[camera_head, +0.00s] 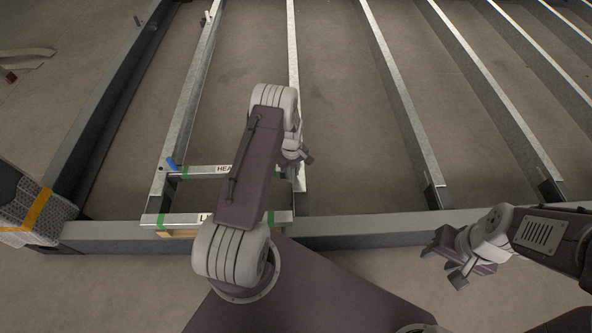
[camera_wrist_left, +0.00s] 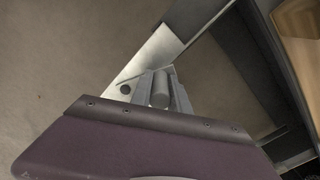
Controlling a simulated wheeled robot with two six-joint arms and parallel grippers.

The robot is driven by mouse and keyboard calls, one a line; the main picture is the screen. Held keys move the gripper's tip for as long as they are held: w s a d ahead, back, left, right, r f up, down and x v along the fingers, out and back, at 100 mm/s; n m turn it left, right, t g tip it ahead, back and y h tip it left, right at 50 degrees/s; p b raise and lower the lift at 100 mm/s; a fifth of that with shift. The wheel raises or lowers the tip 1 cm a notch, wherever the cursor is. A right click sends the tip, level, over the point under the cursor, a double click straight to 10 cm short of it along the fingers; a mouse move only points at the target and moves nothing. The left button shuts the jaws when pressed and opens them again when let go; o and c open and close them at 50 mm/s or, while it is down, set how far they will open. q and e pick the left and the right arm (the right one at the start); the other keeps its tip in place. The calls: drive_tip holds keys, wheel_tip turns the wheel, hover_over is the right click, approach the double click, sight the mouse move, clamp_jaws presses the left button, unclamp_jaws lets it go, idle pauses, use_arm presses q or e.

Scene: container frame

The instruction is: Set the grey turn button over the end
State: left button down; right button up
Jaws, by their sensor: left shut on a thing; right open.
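In the left wrist view, a smooth grey rounded piece (camera_wrist_left: 160,88) stands between the fingers of my left gripper (camera_wrist_left: 162,92); it appears to be the grey turn button. The fingers are shut on it. Right beside it is a pale flat metal strip (camera_wrist_left: 148,62) with a round hole. Whether the piece touches the strip I cannot tell. In the head view, my left gripper (camera_head: 303,155) is partly hidden by its own arm, near a steel rail, and the button cannot be made out. My right gripper (camera_head: 452,262) is open and empty, in front of the frame's near beam.
A large grey metal frame has a near beam (camera_head: 375,228) and several long rails (camera_head: 400,95). A labelled crosspiece (camera_head: 202,171) with green tape and a blue tab (camera_head: 171,164) lie left of my left arm. A wrapped bundle (camera_head: 32,215) is far left. Floor shows between rails.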

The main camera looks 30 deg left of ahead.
use_arm(q)
drive_tip(key=a+m, duration=0.1)
drive_tip(key=m, duration=0.2)
drive_tip(key=w+a+m, duration=0.1)
drive_tip(key=a+m, duration=0.1)
drive_tip(key=m, duration=0.1)
drive_tip(key=a+m, duration=0.1)
drive_tip(key=m, duration=0.2)
drive_tip(key=shift+w+a, duration=0.15)
drive_tip(key=shift+a, duration=0.2)
drive_tip(key=shift+w+a+m+b, duration=0.15)
drive_tip(key=shift+w+a+m, duration=0.2)
drive_tip(key=shift+m, duration=0.5)
drive_tip(key=shift+w+a+m+b, duration=0.15)
drive_tip(key=shift+w+a+m, duration=0.15)
drive_tip(key=shift+m, duration=0.55)
drive_tip(key=shift+w, duration=0.1)
drive_tip(key=c, duration=1.3)
unclamp_jaws()
drive_tip(key=shift+o, duration=0.2)
